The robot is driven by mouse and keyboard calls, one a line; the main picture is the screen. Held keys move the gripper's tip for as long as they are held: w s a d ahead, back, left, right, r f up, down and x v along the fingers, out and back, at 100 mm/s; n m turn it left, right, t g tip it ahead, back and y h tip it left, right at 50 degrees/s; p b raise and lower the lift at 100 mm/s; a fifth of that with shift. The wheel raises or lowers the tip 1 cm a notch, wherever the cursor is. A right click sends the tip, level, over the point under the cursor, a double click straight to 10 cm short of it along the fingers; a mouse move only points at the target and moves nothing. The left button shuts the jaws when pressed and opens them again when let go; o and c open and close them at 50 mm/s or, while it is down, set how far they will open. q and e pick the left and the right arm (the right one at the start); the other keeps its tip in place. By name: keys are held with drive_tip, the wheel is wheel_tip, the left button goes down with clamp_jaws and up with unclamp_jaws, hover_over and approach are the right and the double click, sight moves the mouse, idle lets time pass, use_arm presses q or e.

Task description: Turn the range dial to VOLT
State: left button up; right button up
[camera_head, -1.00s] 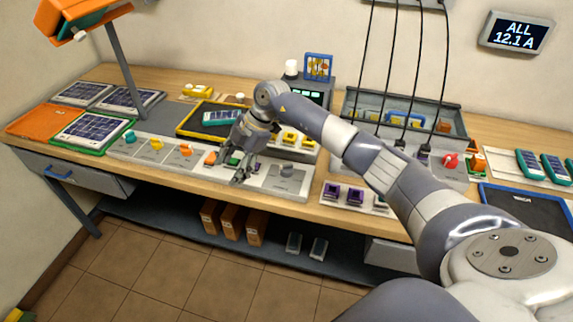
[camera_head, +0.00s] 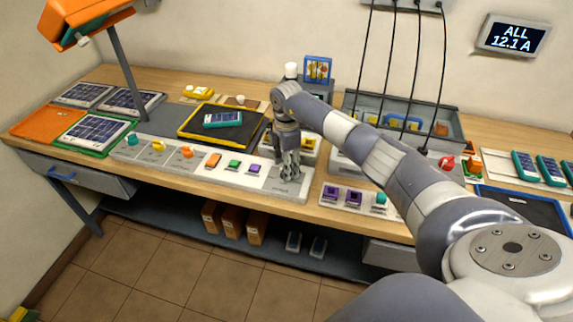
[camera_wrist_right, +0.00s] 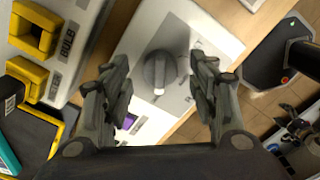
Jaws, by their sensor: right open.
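The range dial (camera_wrist_right: 159,70) is a dark grey round knob with a pale pointer mark, on a light grey plate (camera_wrist_right: 205,40) in the right wrist view. Its printed labels are too small or hidden to read. My right gripper (camera_wrist_right: 160,100) is open, with one finger on each side of the dial, seen from above and apart from it. In the head view my right gripper (camera_head: 290,178) hangs over the right end of the control strip (camera_head: 215,172) and hides the dial. My left gripper is not in view.
On the strip left of my gripper are a purple switch (camera_head: 254,168), a green switch (camera_head: 234,164) and coloured knobs. Yellow sockets (camera_wrist_right: 32,38) stand close by in the wrist view. A purple-socket block (camera_head: 345,196) lies to the right. A wall display (camera_head: 515,37) reads ALL 12.1 A.

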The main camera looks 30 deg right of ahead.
drive_tip(key=shift+f, duration=0.8)
drive_tip(key=c, duration=1.1)
